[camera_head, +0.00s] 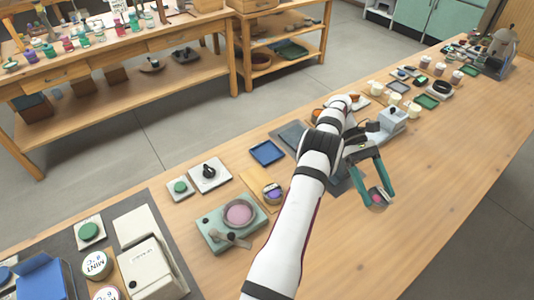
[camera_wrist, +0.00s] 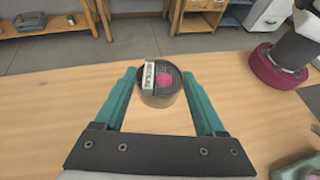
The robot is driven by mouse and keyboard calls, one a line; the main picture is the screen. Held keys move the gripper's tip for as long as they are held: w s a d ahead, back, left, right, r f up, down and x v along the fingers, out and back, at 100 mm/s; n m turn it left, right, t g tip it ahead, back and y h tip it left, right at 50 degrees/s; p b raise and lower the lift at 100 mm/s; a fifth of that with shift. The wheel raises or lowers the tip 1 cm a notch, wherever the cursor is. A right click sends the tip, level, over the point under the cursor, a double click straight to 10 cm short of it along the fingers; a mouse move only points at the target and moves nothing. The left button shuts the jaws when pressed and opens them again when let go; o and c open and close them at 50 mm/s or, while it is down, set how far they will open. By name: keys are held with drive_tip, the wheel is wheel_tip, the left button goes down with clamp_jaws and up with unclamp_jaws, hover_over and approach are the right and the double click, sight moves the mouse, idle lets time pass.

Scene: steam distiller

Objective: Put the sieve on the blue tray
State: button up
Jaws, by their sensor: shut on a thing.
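My gripper (camera_head: 377,199) is over the wooden table to the right of my arm, its teal fingers shut around a short round metal piece. This piece looks like the sieve (camera_wrist: 160,92), with a dark top, a white label strip and a pink spot; I cannot make out a mesh for sure. In the wrist view it sits between the fingertips of my gripper (camera_wrist: 159,84). The blue tray (camera_head: 267,152) lies flat on the table left of my arm and looks empty. It is apart from my gripper.
Left of my arm stand a green device with a pink dish (camera_head: 238,213), a white tile with a black knob (camera_head: 209,173) and a wooden board (camera_head: 259,186). A dark grey tray (camera_head: 292,133) lies beside the blue tray. The table's front right is clear.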

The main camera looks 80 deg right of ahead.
drive_tip(key=w+d+r+n+g+h, duration=0.2)
drive_tip(key=d+n+h, duration=0.2)
drive_tip(key=d, duration=0.1)
drive_tip(key=w+d+r+n+g+h, duration=0.2)
drive_tip(key=d+r+n+h, duration=0.1)
drive_tip(key=d, duration=0.3)
drive_tip(key=w+d+r+n+g+h, duration=0.2)
drive_tip(key=d+n+h, duration=0.3)
drive_tip(key=d+n, duration=0.1)
drive_tip(key=shift+r, duration=0.4)
drive_tip(key=w+n+h, duration=0.1)
drive_tip(key=w+d+n+h, duration=0.1)
drive_tip(key=w+d+h, duration=0.1)
drive_tip(key=w, duration=0.1)
drive_tip(key=shift+f+n, duration=0.2)
drive_tip(key=shift+n, duration=0.2)
drive_tip(key=w+d+f+n+t+h, duration=0.2)
drive_tip(key=w+f+n+h, duration=0.15)
drive_tip(key=w, duration=0.45)
drive_tip(key=n+t+h, duration=0.4)
drive_tip(key=n+t, duration=0.1)
drive_tip(key=n, duration=0.1)
hover_over(265, 156)
wheel_tip(265, 156, down, 5)
wheel_tip(265, 156, down, 10)
drive_tip(key=shift+f, duration=0.25)
